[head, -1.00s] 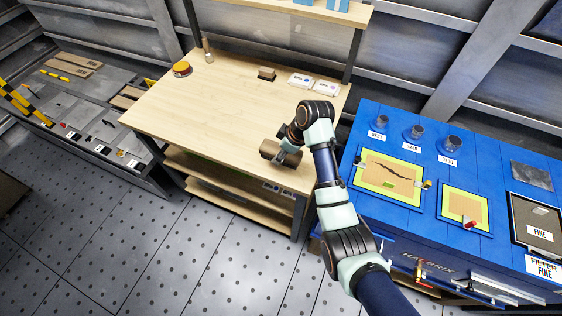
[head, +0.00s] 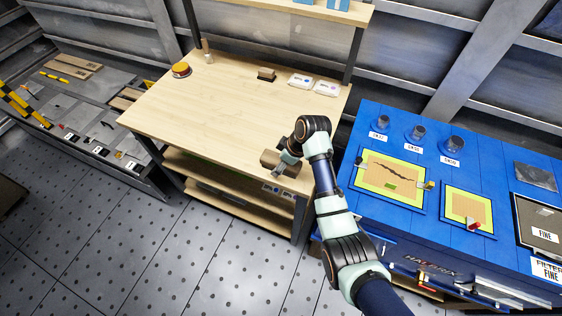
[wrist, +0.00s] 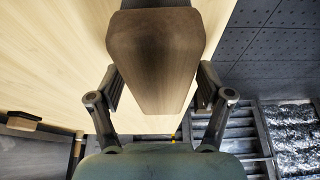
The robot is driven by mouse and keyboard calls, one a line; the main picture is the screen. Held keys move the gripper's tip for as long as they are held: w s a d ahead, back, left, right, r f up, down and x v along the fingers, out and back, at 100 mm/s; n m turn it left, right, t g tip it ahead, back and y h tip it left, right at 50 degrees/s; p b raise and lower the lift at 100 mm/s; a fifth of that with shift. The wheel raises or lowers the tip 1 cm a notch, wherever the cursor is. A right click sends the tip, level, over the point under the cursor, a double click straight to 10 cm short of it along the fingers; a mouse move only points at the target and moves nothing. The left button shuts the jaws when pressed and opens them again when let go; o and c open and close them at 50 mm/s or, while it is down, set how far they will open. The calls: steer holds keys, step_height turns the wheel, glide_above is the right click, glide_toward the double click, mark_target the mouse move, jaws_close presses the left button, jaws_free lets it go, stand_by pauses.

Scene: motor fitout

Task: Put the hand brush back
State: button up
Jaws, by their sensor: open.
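A brown wooden block, which looks like the hand brush (head: 271,160), is at the right front corner of the wooden workbench (head: 215,105). In the wrist view its wooden body (wrist: 156,60) fills the space between my fingers, with a dark part at the top edge. My gripper (head: 287,158) is at the brush's right side in the head view. In the wrist view my gripper (wrist: 160,88) is open, one finger on each side of the wood. I cannot tell whether the brush touches the bench top; its bristles are not clearly visible.
A small brown block (head: 267,75), white packs (head: 301,80), an orange-topped round thing (head: 181,70) and a small upright thing (head: 207,50) stand on the bench. A blue cabinet (head: 400,205) is close on the right. The bench's middle is clear.

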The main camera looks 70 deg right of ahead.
steer(key=p+v, duration=0.4)
steer(key=v, duration=0.8)
steer(key=shift+r, duration=0.2)
steer(key=w+a+r+t+h, duration=0.15)
steer(key=w+a, duration=0.35)
steer(key=a, duration=0.5)
steer(key=w+a+r+t, duration=0.1)
steer(key=w+a+r, duration=0.1)
steer(key=w+a, duration=0.5)
steer(key=w+a+r+t, duration=0.2)
steer(key=a, duration=1)
steer(key=s+a+r+t, duration=0.2)
steer(key=a+r, duration=0.1)
steer(key=a, duration=0.4)
steer(key=s+a+r+t+y, duration=0.1)
steer(key=a+r, duration=0.3)
steer(key=a, duration=0.4)
steer(key=shift+s+r+t, duration=0.3)
steer(key=shift+s+t, duration=0.05)
steer(key=shift+s, duration=0.15)
steer(key=shift+y, duration=0.25)
